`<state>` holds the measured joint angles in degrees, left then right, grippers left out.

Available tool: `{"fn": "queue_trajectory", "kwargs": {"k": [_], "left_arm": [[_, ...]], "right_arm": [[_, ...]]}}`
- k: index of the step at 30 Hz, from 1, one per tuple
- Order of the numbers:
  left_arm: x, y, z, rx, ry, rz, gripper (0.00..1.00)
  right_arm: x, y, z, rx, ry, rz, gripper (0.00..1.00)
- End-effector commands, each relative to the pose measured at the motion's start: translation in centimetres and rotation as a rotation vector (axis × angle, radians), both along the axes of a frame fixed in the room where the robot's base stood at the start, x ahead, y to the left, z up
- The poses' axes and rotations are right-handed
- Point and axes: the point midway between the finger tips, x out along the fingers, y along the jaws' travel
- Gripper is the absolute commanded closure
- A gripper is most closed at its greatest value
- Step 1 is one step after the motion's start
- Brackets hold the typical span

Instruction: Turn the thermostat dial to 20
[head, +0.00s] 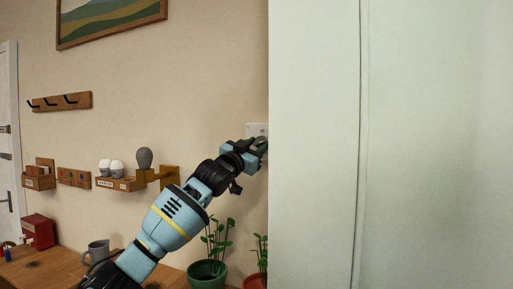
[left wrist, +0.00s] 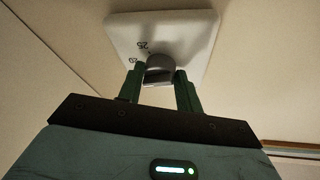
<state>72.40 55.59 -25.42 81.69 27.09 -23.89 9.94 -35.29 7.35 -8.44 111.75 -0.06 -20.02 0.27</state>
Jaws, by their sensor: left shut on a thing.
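The thermostat is a pale square plate (head: 257,129) on the wall, partly hidden in the head view by my left gripper and cut off by the pale panel on the right. In the left wrist view the plate (left wrist: 190,28) fills the top, with dark marks, one reading like 25 and another like 20. The grey dial (left wrist: 160,66) stands out from the plate. My left gripper (left wrist: 161,88) is shut on the dial, one finger on each side. It also shows at the thermostat in the head view (head: 262,146). My right gripper is not in view.
A large pale panel (head: 315,150) stands close on the right and blocks the view there. Potted plants (head: 207,272) stand below the arm. A wall shelf (head: 122,184) with bulbs, a mug (head: 97,251) and a red box (head: 38,232) are at left.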

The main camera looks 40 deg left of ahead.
Motion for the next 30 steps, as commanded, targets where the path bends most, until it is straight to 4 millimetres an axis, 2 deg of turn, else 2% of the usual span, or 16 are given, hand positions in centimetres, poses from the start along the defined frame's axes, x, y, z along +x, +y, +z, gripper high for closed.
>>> {"fn": "queue_trajectory", "kwargs": {"k": [6, 15, 30], "left_arm": [[-0.2, 0.3, 0.41, 0.175, 0.052, 0.003, 0.88], [-0.19, 0.31, 0.47, 0.337, 0.104, 0.0, 0.88], [-0.14, 0.27, 0.42, 0.413, 0.128, 0.0, 0.88]], "right_arm": [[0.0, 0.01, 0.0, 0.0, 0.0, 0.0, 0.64], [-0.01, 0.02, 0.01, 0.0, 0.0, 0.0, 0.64], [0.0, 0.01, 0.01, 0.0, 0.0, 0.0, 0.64]]}}
